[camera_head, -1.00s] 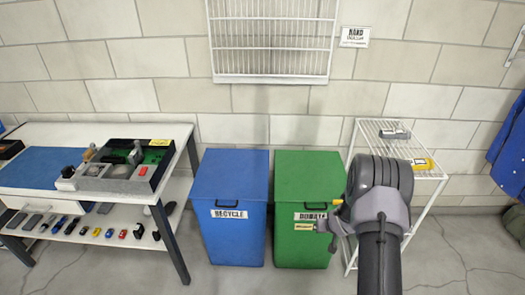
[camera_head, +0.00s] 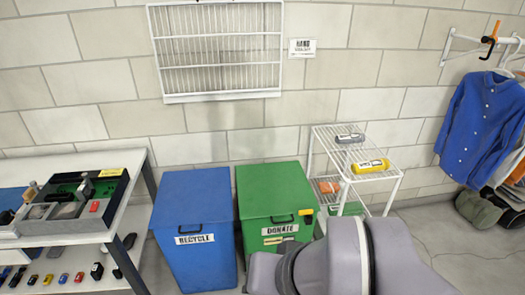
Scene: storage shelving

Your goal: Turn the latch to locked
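I cannot make out for certain which part is the latch. A dark open box (camera_head: 75,205) on the left table holds a green panel, grey plates, a red piece and a small upright lever-like part (camera_head: 86,188); these are too small to read as locked or unlocked. My arm fills the bottom right of the view as large grey and dark links. My gripper's fingers are not visible, so what they are doing is hidden. The arm stands in front of the green bin's lower right and apart from the box.
A blue recycle bin (camera_head: 195,225) and a green donate bin (camera_head: 272,195) stand at the wall. A white wire rack (camera_head: 376,154) holds a grey item and a yellow item (camera_head: 371,165). Blue shirt (camera_head: 482,130) hangs at right.

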